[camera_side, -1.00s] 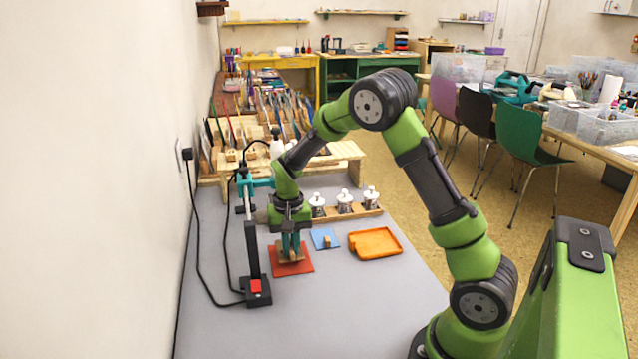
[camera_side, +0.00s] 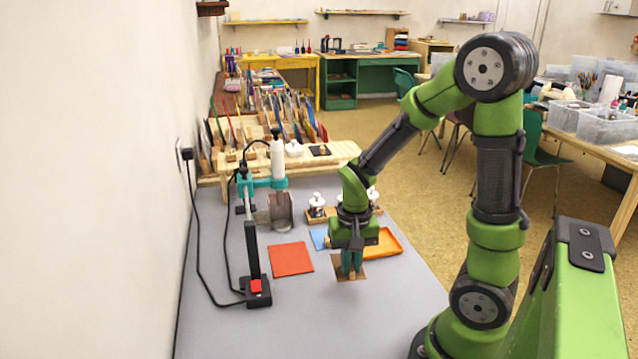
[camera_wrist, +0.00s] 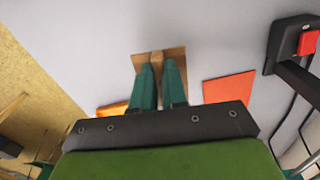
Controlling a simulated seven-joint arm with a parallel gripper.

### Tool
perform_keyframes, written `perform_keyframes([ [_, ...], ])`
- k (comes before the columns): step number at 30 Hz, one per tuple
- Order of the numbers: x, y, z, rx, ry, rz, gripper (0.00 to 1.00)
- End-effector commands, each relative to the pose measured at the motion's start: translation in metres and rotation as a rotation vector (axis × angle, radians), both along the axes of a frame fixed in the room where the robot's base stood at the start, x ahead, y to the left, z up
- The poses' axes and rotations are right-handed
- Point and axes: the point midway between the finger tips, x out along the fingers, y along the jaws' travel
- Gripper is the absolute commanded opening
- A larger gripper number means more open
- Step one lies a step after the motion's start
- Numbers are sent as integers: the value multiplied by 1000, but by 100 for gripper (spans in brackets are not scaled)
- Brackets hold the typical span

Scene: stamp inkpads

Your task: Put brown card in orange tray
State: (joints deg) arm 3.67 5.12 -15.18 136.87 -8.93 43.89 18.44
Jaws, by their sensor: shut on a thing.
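The brown card (camera_side: 338,274) is a flat square with a small knob. My gripper (camera_side: 351,270) is shut on the knob, fingers pointing down, and holds the card just in front of the orange tray. In the wrist view the brown card (camera_wrist: 177,54) shows beyond my gripper's fingertips (camera_wrist: 158,66), with the knob between them. The shallow orange tray (camera_side: 388,243) lies on the grey table behind and to the right of the card, partly hidden by my gripper. A corner of the orange tray (camera_wrist: 112,109) shows in the wrist view.
A red pad (camera_side: 291,259) lies bare to the left; it also shows in the wrist view (camera_wrist: 228,88). A blue pad (camera_side: 319,238) is partly hidden behind my gripper. A black stand (camera_side: 253,262) with a cable is at the left. Small jars (camera_side: 317,206) stand behind. The front table is clear.

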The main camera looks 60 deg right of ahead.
Motion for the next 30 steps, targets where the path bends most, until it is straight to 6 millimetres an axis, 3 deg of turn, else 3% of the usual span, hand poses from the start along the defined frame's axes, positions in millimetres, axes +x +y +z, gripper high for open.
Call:
perform_keyframes([
  [4,-24,-38,2,-1,-6,21,0],
  [12,-63,-74,3,-9,-6,430,0],
  [21,-95,-90,3,-13,1,994,0],
  [30,-104,-89,0,-7,5,1518,0],
])
